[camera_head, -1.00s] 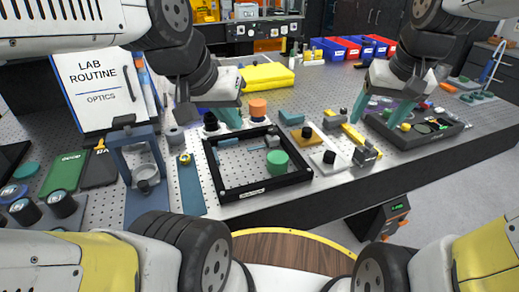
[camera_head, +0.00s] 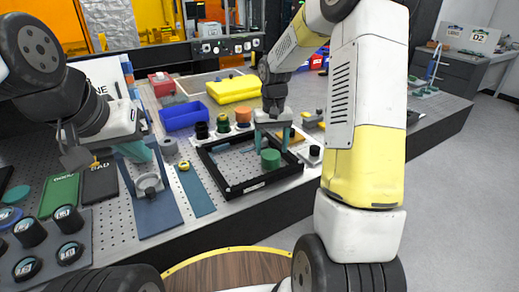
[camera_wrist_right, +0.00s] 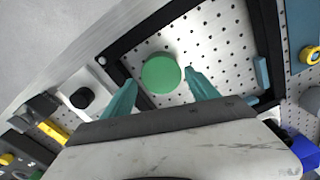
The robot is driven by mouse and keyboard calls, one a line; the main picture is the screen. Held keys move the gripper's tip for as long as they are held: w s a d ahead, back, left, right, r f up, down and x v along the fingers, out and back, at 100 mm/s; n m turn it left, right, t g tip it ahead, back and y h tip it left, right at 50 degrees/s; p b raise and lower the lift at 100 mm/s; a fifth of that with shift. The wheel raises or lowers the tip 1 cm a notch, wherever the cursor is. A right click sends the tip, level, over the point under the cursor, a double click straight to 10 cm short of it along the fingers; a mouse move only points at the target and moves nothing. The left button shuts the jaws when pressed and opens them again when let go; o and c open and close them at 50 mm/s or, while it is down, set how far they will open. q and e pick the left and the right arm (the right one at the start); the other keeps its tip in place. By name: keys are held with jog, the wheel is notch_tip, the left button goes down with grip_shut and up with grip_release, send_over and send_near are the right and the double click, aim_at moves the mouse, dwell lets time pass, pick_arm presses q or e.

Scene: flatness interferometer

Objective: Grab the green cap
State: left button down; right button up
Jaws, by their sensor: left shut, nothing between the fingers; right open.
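The green cap (camera_head: 270,159) is a short green cylinder standing in the black-framed tray (camera_head: 238,190), near its right side. My right gripper (camera_head: 272,138) is open above the tray, just behind the cap in the head view. In the right wrist view the cap (camera_wrist_right: 161,74) shows as a round green disc between and slightly beyond the two teal fingertips (camera_wrist_right: 160,80). I see no contact between the fingers and the cap. My left gripper (camera_head: 142,153) is shut and empty, left of the tray, near a blue stand.
A blue bin (camera_head: 183,116) and a yellow block (camera_head: 232,89) lie behind the tray. Dark, green and orange capped pieces stand along its back edge. A white plate with a black knob (camera_head: 314,152) is to its right. A blue strip (camera_head: 196,190) lies to its left.

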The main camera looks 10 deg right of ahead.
aim_at(271, 153)
jog(key=f, duration=0.4)
jog(key=shift+w+a+f, duration=0.1)
jog(key=shift+w+f, duration=0.1)
jog(key=shift+f, duration=0.05)
jog(key=shift+c, duration=0.2)
jog(key=c, duration=1)
jog(key=shift+r, duration=0.1)
